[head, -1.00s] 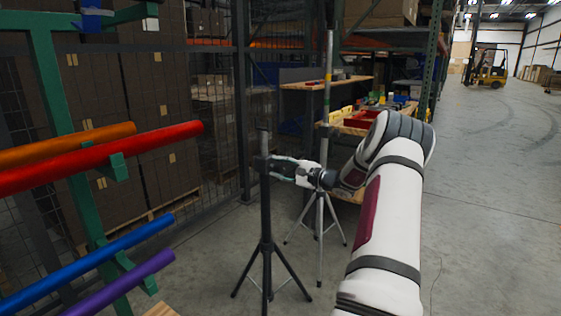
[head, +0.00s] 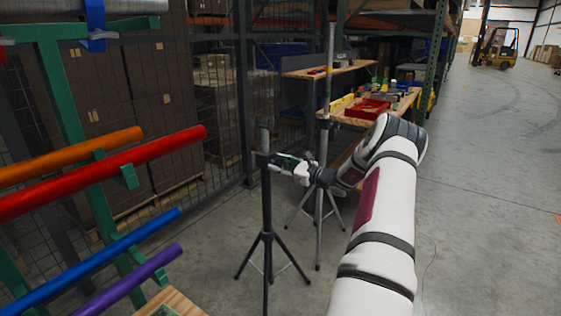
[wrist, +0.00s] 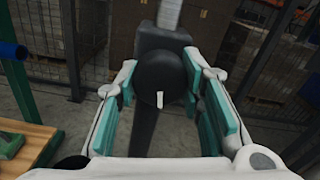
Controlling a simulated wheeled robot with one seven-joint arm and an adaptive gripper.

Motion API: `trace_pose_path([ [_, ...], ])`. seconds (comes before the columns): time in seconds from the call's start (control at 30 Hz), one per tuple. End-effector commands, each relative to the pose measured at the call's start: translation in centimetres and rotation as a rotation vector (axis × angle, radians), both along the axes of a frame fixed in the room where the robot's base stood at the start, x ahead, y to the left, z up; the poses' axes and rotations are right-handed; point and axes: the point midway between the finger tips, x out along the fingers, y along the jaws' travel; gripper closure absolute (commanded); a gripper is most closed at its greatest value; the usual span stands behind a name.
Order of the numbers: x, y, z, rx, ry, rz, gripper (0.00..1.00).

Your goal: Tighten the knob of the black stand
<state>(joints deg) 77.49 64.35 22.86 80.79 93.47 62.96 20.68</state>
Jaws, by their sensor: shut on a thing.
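The black stand (head: 266,205) stands upright on its tripod legs in the head view, with a short grey pole (head: 265,135) rising from its collar. Its round black knob (wrist: 160,75) faces me in the wrist view and bears a white mark that points down. My gripper (head: 276,161) is at the collar from the right. In the wrist view its teal-padded fingers (wrist: 162,92) lie on either side of the knob, shut on it. In the head view the knob is hidden by the fingers.
A silver tripod stand (head: 320,205) is close behind my gripper. A green rack (head: 60,95) with coloured tubes, including a red tube (head: 110,172), is at the left. A workbench (head: 385,110) with a red bin is behind.

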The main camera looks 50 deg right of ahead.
Motion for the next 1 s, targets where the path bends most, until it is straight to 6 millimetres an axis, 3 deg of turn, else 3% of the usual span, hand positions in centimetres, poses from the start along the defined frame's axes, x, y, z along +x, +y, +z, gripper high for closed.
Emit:
trace_pose_path([
  [0.77, -0.05, 0.03, -0.22, 0.103, 0.011, -0.001, 0.93],
  [0.8, -0.05, 0.03, -0.22, 0.103, 0.011, -0.001, 0.58],
  [0.87, -0.05, 0.04, -0.2, 0.103, 0.011, -0.001, 0.45],
  [1.0, -0.03, 0.03, -0.13, 0.103, 0.01, 0.0, 0.44],
])
